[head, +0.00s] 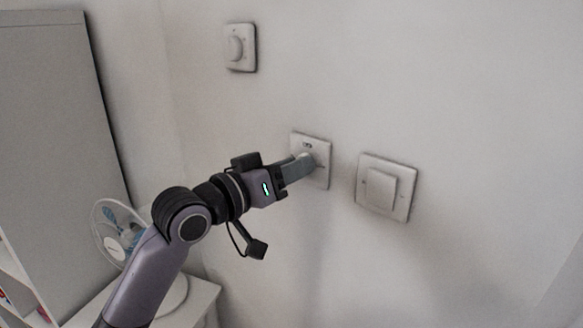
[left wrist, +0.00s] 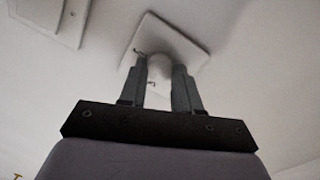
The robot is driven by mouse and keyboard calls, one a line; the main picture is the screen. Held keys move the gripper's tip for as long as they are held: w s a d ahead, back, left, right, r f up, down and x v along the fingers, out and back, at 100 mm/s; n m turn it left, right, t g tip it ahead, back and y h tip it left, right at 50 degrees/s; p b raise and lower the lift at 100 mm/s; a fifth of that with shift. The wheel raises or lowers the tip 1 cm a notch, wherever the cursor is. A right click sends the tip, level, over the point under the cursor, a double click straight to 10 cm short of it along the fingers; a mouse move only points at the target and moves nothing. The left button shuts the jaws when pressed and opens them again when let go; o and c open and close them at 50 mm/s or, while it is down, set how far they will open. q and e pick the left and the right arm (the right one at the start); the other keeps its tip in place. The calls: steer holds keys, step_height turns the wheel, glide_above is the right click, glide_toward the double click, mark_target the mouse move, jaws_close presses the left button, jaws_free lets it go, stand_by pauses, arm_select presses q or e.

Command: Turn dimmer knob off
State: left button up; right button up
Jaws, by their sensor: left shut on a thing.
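Three white wall plates show in the head view. The middle plate (head: 323,180) is the one at my left gripper (head: 312,160), which reaches it from the left and hides most of its middle. In the left wrist view, a round pale knob (left wrist: 160,68) stands out from this plate (left wrist: 188,40). The two fingers of my left gripper (left wrist: 160,75) are on either side of the knob, shut on it. Another plate with a round knob (head: 235,47) is at the upper left of the wall. My right gripper is in neither view.
A square rocker switch (head: 386,188) is on the wall to the right of the middle plate. A white fan (head: 117,228) stands on a low white surface (head: 200,298) at the lower left. A tall grey panel (head: 55,130) is at the left.

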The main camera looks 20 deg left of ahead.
arm_select(q)
steer(key=shift+n, duration=1.2)
steer(key=o, duration=1.1)
steer(key=shift+c, duration=0.2)
steer(key=b+v, duration=0.1)
steer(key=v, duration=0.6)
steer(key=shift+s+f, duration=0.1)
